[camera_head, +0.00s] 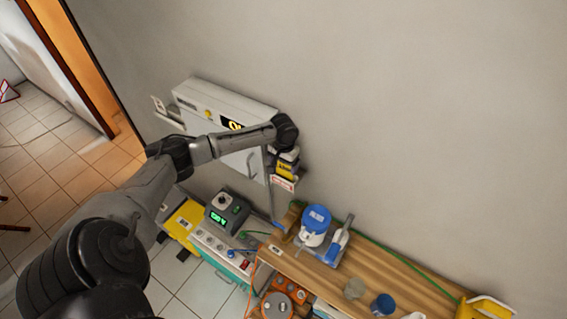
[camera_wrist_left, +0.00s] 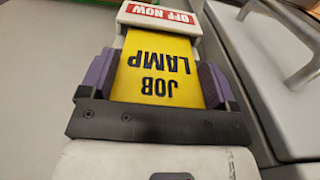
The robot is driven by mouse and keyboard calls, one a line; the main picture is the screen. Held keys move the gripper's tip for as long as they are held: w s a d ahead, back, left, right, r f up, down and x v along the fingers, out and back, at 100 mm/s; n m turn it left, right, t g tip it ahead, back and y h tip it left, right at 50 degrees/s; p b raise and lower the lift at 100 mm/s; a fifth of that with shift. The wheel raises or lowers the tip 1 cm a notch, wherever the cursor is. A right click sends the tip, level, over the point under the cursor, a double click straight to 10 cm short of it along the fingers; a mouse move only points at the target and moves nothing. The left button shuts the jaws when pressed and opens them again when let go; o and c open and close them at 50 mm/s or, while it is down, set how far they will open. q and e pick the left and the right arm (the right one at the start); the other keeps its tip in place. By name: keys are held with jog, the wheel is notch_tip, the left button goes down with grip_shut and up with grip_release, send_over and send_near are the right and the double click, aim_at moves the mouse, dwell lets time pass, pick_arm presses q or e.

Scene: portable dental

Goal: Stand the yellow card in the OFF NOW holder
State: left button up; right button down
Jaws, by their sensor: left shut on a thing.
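The yellow card (camera_wrist_left: 155,72), lettered JOB LAMP and seen upside down, is between the purple-padded fingers of my left gripper (camera_wrist_left: 158,85), which is shut on it. The card also shows as a small yellow patch in the head view (camera_head: 287,168). The white OFF NOW holder (camera_wrist_left: 160,14), with its red label, is right at the card's far end. In the head view the holder (camera_head: 282,184) hangs by the cabinet's right side, just below my left gripper (camera_head: 288,154). I cannot tell whether the card's edge is inside the holder. My right gripper is not in view.
A white wall cabinet (camera_head: 215,106) with a handle is beside the gripper, partly behind my arm. Below are a control box with a green display (camera_head: 222,213) and a wooden bench (camera_head: 330,275) carrying a blue-lidded tub (camera_head: 315,220). The wall to the right is clear.

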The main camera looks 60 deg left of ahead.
pick_arm(q)
jog(key=shift+f, duration=0.5)
jog(key=shift+f, duration=0.2)
dwell(0.3)
jog(key=o, duration=0.8)
jog(key=shift+c, duration=0.2)
notch_tip(320, 180, up, 12)
jog(key=b, duration=0.3)
jog(key=shift+r, duration=0.95)
jog(key=shift+d+f, duration=0.1)
